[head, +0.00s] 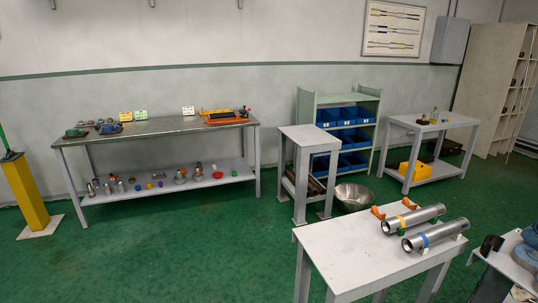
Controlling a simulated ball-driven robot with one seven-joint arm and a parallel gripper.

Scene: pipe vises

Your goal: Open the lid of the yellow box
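A yellow box (408,171) sits on the lower shelf of a grey table at the back right. It is small in the head view, and I cannot make out its lid clearly or tell whether it is open or shut. My gripper is not in view.
A low table (325,262) with two metal pipes (412,219) stands in the foreground. A metal bowl (353,197) is on the floor near a grey stand (308,139) and a rack with blue bins (336,116). A long workbench (160,127) is at left. Green floor (200,250) is clear at front left.

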